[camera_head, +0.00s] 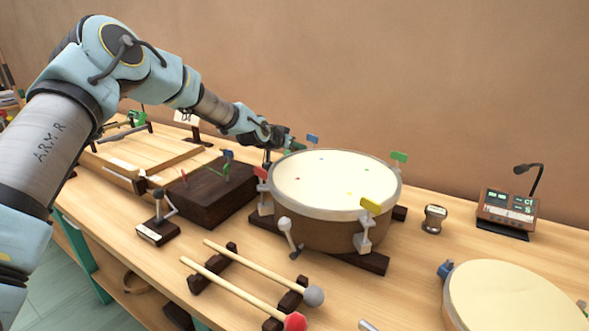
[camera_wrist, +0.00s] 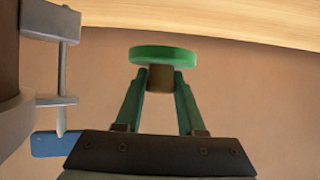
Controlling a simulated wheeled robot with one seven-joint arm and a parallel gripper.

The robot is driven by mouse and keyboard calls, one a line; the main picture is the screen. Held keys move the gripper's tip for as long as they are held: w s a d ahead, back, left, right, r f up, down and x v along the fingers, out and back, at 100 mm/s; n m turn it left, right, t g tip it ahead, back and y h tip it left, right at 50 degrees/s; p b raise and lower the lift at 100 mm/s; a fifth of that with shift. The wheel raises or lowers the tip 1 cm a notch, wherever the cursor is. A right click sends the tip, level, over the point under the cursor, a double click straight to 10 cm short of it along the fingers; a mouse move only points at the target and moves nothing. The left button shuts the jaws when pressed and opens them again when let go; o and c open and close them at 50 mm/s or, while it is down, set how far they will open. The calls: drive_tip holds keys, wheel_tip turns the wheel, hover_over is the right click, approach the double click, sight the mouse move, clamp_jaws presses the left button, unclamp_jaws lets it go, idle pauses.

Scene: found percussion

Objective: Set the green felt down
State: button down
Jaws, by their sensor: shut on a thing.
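The green felt (camera_wrist: 163,54) is a flat green disc on a short brown stem in the wrist view. My gripper (camera_wrist: 160,80) is shut on the stem, one green finger on each side, with the disc beyond the fingertips. In the wrist view the felt is apart from the wooden surface at the top (camera_wrist: 240,18).
The drum's side and metal lug (camera_wrist: 62,60) are close on the left in the wrist view. A dark wooden block (camera_head: 210,192) stands left of the drum, two mallets (camera_head: 250,280) lie in front. A small metal object (camera_head: 434,219) and a display device (camera_head: 507,210) stand right.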

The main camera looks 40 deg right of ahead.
drive_tip(key=shift+f+p, duration=0.5)
drive_tip(key=shift+f, duration=2.8)
drive_tip(key=shift+f, duration=0.1)
drive_tip(key=shift+f, duration=0.1)
drive_tip(key=c, duration=0.5)
unclamp_jaws()
drive_tip(key=shift+r, duration=0.3)
drive_tip(key=b+v, duration=0.1)
drive_tip(key=v, duration=1.1)
drive_tip(key=shift+f+b, duration=0.1)
drive_tip(key=shift+b, duration=0.3)
